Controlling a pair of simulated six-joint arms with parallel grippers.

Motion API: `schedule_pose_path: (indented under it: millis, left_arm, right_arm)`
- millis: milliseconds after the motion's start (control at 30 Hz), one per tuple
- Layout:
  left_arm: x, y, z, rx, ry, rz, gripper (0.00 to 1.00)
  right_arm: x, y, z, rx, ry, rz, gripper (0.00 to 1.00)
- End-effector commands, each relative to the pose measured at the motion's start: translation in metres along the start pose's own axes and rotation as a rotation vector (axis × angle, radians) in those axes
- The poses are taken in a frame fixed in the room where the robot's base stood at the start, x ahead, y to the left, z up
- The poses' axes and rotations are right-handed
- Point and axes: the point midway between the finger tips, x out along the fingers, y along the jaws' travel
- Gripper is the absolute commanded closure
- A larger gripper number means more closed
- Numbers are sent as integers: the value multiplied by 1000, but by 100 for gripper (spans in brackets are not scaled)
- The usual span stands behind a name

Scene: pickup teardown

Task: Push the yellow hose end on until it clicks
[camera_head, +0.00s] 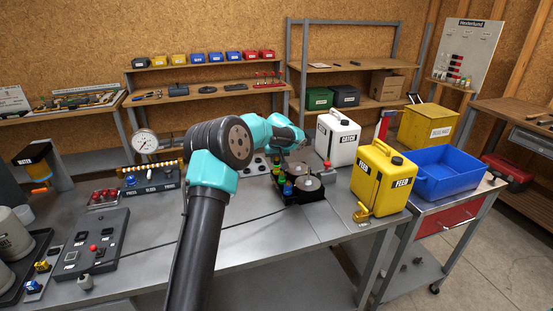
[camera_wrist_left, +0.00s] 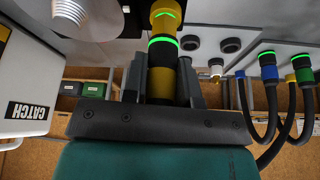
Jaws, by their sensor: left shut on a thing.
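In the left wrist view, my left gripper (camera_wrist_left: 162,82) is shut on the yellow hose end (camera_wrist_left: 161,52), a yellow and black connector with a bright green ring. Just beyond it, in line with it, is a yellow fitting (camera_wrist_left: 165,20) with a green arc. The two look close or touching; I cannot tell if they are fully seated. A blue hose end (camera_wrist_left: 268,68) and a green hose end (camera_wrist_left: 301,68), both with green rings and black hoses, sit at the panel to the right. In the head view my left arm hides most of this spot. My right gripper is not in view.
A white CATCH jug (camera_head: 337,138) stands beyond the work spot, with a yellow FEED jug (camera_head: 381,178) and a blue bin (camera_head: 446,172) to its right. A dial gauge (camera_head: 145,141) and a control box (camera_head: 91,243) are at left.

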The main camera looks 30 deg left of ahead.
Motion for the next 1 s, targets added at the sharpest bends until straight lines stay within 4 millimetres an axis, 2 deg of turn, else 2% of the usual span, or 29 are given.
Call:
schedule_pose_path:
  millis: [67,333,567,733,867,1000]
  left_arm:
    - [2,0,1,0,-3,-1,69]
    - [1,0,1,0,-2,-1,44]
    - [1,0,1,0,-1,0,43]
    - [-6,0,0,0,0,0,43]
    - [-22,0,0,0,1,1,43]
    - [-46,1,0,0,1,2,43]
  right_arm:
    - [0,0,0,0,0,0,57]
    - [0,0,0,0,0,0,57]
    - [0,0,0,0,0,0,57]
    - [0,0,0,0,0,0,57]
    - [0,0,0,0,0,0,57]
    - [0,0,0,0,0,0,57]
